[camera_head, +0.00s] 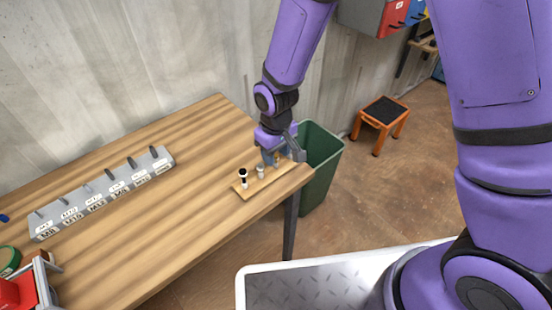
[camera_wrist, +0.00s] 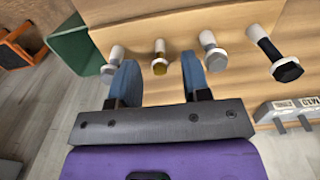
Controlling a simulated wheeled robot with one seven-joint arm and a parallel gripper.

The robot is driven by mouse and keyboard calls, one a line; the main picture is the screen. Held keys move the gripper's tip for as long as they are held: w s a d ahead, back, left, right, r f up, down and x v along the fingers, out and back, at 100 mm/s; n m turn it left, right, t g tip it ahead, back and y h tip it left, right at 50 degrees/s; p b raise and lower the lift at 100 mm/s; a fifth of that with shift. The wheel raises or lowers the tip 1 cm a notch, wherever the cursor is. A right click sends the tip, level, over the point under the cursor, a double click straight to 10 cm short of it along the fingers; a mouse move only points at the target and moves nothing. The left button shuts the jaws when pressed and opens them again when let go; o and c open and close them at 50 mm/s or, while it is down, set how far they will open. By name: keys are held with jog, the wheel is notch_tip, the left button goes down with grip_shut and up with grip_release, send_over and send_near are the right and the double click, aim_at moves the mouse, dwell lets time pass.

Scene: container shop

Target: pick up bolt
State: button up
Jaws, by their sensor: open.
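Several bolts stand in a row on a small wooden board (camera_head: 248,191). In the wrist view they are a grey bolt (camera_wrist: 110,66), a brass-coloured bolt (camera_wrist: 159,65), another grey bolt (camera_wrist: 214,58) and a black-shanked bolt (camera_wrist: 275,58), each with a white sleeve. My gripper (camera_wrist: 159,62) is open, with its blue fingers on either side of the brass-coloured bolt and nothing clasped. In the head view my gripper (camera_head: 283,152) is low over the far end of the board and hides part of the row. The black bolt (camera_head: 243,177) and a grey bolt (camera_head: 260,171) stay visible.
The wooden table (camera_head: 165,220) is mostly clear. A grey labelled bolt rack (camera_head: 105,193) lies along its left side. A green bin (camera_head: 323,165) stands beside the table's right edge. An orange stool (camera_head: 381,118) is further back.

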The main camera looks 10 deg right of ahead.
jog(key=shift+f, duration=0.4)
grip_shut()
jog(key=shift+r, duration=0.1)
